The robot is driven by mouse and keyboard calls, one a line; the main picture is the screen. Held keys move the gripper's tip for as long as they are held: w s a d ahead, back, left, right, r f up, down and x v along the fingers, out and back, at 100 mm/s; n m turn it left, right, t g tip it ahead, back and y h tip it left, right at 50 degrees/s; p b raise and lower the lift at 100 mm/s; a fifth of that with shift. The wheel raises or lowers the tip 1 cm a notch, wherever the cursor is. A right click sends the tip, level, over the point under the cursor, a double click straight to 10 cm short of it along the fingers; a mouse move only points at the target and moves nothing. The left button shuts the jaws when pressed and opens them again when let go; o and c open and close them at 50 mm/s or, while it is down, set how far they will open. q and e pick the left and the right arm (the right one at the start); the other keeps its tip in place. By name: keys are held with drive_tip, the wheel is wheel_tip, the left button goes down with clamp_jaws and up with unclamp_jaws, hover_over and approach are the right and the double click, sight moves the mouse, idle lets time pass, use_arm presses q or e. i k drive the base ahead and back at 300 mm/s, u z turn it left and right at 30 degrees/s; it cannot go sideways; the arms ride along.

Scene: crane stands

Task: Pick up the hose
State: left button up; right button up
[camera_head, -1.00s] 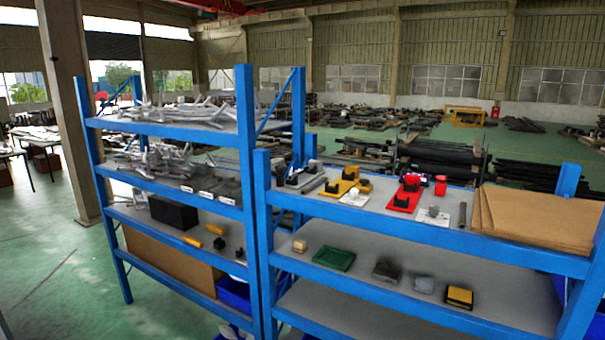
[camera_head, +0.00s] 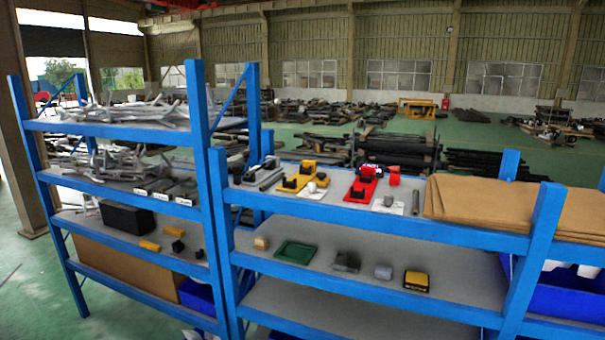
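I cannot make out anything that is clearly a hose. A short dark grey rod-like piece (camera_head: 415,201) stands out on the right shelf unit's top board, just left of the flat brown cardboard, but it is too small to identify. A grey elongated piece (camera_head: 270,178) lies at the left end of the same board. Neither of my grippers is in view.
The blue shelf unit (camera_head: 218,226) holds a yellow piece (camera_head: 291,184), a red piece (camera_head: 361,189), a green tray (camera_head: 296,252), a yellow-black box (camera_head: 416,281) and cardboard (camera_head: 505,208). Green floor (camera_head: 15,285) is open at left.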

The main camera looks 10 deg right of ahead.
sight(248, 174)
drive_tip(key=u, duration=0.2)
drive_tip(key=i, duration=0.6)
drive_tip(key=u, duration=0.45)
drive_tip(key=i, duration=1.5)
drive_tip(key=z, duration=0.05)
